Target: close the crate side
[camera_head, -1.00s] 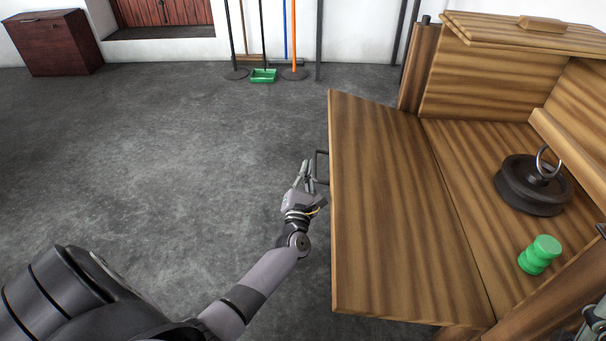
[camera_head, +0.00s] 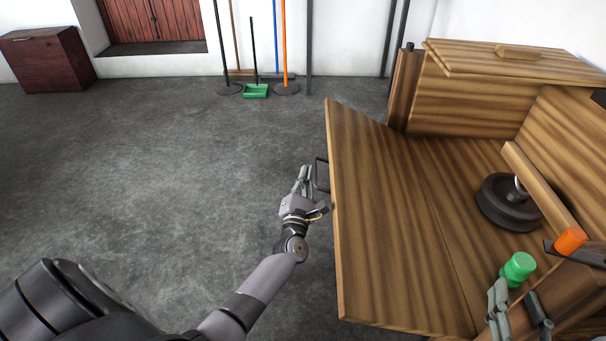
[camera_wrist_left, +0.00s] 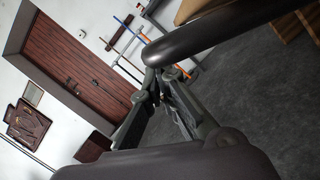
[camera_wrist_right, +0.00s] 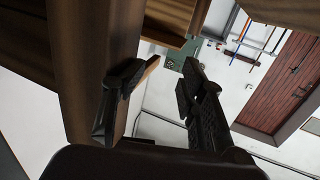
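The wooden crate (camera_head: 470,108) stands at the right of the head view. Its side panel (camera_head: 385,230) is folded outward to the left and slopes up toward its outer edge. A dark bar handle (camera_head: 317,175) is on that edge; it crosses close in the left wrist view (camera_wrist_left: 225,32). My left gripper (camera_head: 304,172) is at the handle. Its fingertips are together (camera_wrist_left: 160,82), beside or behind the bar; I see no clear clamping on it. My right gripper (camera_head: 518,308) is open at the crate's near right; in its wrist view it is beside a wooden post (camera_wrist_right: 85,70).
A dark round weight (camera_head: 505,205) with a ring and a green knobbed piece (camera_head: 518,268) are on the crate floor. An orange-tipped part (camera_head: 570,240) is at the right. The floor (camera_head: 180,190) left of the panel is clear.

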